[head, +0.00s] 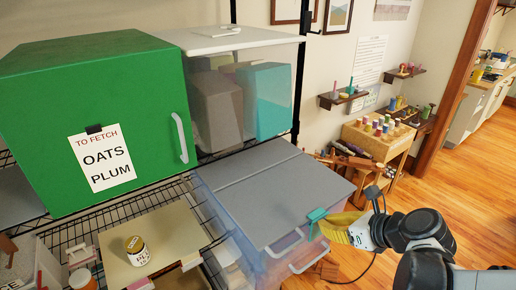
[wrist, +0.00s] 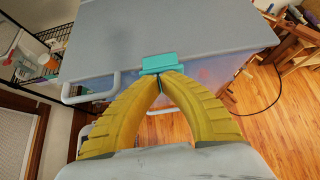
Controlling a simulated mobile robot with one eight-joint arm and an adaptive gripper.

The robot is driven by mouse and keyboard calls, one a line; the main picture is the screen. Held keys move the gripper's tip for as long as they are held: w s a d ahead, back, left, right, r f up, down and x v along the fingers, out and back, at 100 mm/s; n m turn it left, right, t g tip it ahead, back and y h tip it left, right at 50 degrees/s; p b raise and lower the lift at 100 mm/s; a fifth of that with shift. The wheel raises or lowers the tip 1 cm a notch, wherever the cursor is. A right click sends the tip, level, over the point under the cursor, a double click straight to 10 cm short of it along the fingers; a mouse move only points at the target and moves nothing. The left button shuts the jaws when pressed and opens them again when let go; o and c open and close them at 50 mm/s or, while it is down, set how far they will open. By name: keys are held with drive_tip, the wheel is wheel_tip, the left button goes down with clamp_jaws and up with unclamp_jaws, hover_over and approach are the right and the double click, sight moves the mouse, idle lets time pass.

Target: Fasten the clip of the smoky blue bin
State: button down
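The smoky blue bin (head: 222,222) is translucent, with a flat grey lid (head: 275,190) resting on it, on the wire rack in the head view. Its teal clip (head: 316,217) is at the lid's front edge. In the wrist view, the clip (wrist: 159,64) lies at the lid edge just past my fingertips. My gripper (head: 338,226) has yellow fingers that meet at the tips, at the clip. The wrist view shows the closed tips (wrist: 160,76) touching or almost touching it, with a little teal below them. The clip's lower part is mostly hidden by the fingers.
White handles (head: 309,257) stick out from the bin's front. A green cabinet (head: 60,105) with a note "TO FETCH OATS PLUM" stands left. A clear bin with a white lid (head: 235,38) stands behind. A jar (head: 137,250) sits on a beige lid. Open wooden floor (head: 470,215) lies right.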

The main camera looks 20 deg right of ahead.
drive_tip(key=shift+r+p, duration=0.4)
drive_tip(key=shift+r, duration=0.2)
drive_tip(key=s+d, duration=0.4)
drive_tip(key=s, duration=0.8)
drive_tip(key=shift+d+r, duration=0.2)
drive_tip(key=shift+r, duration=0.15)
drive_tip(key=w+a+f+n+g+h+b, duration=0.1)
drive_tip(key=a+f+n+b, duration=0.4)
drive_tip(key=n, duration=0.5)
drive_tip(key=w+a+f+n+h+b, duration=0.1)
drive_tip(key=w+a+f+n+b, duration=0.2)
drive_tip(key=n+b, duration=0.5)
drive_tip(key=w+a+f+n+g+h+b, duration=0.1)
drive_tip(key=w+a+f+n+b, duration=0.2)
drive_tip(key=n, duration=1.1)
drive_tip(key=a+f+b, duration=0.3)
drive_tip(key=a, duration=0.1)
drive_tip(key=shift+a+f+g+h, duration=0.15)
drive_tip(key=shift+f+g+h, duration=0.15)
